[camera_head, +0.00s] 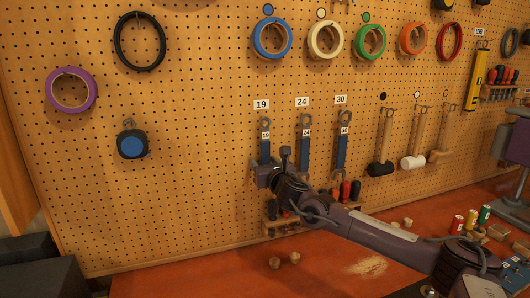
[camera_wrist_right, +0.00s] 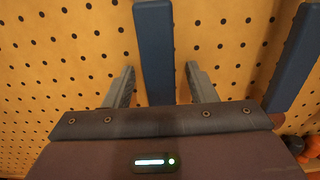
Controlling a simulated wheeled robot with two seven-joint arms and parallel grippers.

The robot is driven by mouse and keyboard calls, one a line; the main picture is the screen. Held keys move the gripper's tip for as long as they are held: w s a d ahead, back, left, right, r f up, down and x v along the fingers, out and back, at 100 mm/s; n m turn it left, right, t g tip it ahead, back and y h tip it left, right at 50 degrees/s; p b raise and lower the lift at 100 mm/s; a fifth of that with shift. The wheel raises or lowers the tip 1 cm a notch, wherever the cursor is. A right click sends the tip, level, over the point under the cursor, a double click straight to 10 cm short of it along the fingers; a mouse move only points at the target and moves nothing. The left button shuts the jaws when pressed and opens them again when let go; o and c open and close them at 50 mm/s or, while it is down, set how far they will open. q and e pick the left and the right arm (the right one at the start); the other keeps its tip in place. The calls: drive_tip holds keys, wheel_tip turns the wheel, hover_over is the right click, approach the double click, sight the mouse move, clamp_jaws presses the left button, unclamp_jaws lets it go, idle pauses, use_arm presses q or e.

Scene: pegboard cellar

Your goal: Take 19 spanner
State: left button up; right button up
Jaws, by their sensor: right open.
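The 19 spanner (camera_head: 265,149) hangs on the pegboard under the 19 label (camera_head: 261,104), with a blue handle and its own 19 tag. My right gripper (camera_head: 270,166) is at its lower part, which it hides. In the right wrist view a blue handle (camera_wrist_right: 154,45), by its place the 19 spanner's, runs between the two spread fingers of my right gripper (camera_wrist_right: 161,85). A gap shows on each side of it. The 24 spanner (camera_head: 305,140) and the 30 spanner (camera_head: 342,148) hang to the right. My left gripper is out of view.
Screwdrivers (camera_head: 345,191) sit in a rack below the spanners, partly behind my arm. Hammers (camera_head: 384,150) hang to the right. The red bench (camera_head: 210,282) lies below, with small wooden knobs (camera_head: 294,257).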

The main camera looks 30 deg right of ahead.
drive_tip(key=shift+s, duration=0.1)
drive_tip(key=shift+c, duration=0.9)
clamp_jaws()
drive_tip(key=shift+r, duration=0.1)
drive_tip(key=shift+r, duration=0.1)
drive_tip(key=shift+r+b, duration=0.6)
drive_tip(key=shift+b, duration=0.1)
drive_tip(key=b+v, duration=0.6)
drive_tip(key=v, duration=1.2)
drive_tip(key=shift+d, duration=0.1)
